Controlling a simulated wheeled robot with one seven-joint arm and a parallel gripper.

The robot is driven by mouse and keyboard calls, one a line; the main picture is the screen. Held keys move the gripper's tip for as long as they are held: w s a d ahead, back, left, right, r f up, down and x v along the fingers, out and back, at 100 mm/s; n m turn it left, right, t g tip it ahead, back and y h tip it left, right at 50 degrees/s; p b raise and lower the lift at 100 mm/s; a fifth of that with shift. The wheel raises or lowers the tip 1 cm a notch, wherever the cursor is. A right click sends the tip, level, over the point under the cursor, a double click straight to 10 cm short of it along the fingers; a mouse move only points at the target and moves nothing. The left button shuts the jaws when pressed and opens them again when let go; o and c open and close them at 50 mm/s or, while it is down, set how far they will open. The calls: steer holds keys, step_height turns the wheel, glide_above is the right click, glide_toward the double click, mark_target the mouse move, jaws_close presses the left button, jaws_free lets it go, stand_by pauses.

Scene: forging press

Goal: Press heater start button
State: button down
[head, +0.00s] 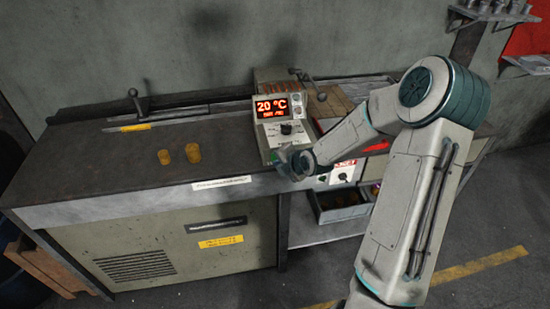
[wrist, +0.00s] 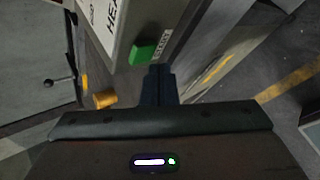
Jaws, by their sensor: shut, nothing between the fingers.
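The heater control box (head: 260,132) stands on the bench and its red display reads 20 °C. In the wrist view the green start button (wrist: 142,49) sticks out from the box's pale face (wrist: 122,32), next to a label reading START. My gripper (head: 280,157) is at the lower front of the box in the head view. Its dark fingers (wrist: 158,72) are shut together and empty, with the tips right by the button's lower edge. I cannot tell if they touch it. In the head view my gripper and arm mostly hide the button.
Two orange-brown cylinders (head: 193,153) stand on the bench left of the box. A yellow-handled tool (head: 136,128) lies farther back. A white switch panel (head: 342,175) is below and right of my gripper. The left bench top is mostly clear.

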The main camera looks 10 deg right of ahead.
steer(key=shift+w, duration=0.4)
steer(key=shift+w, duration=0.4)
stand_by(0.7)
steer(key=shift+s+b, duration=0.1)
steer(key=shift+b, duration=0.2)
steer(key=shift+s, duration=0.7)
steer(key=s, duration=0.5)
steer(key=shift+b, duration=0.4)
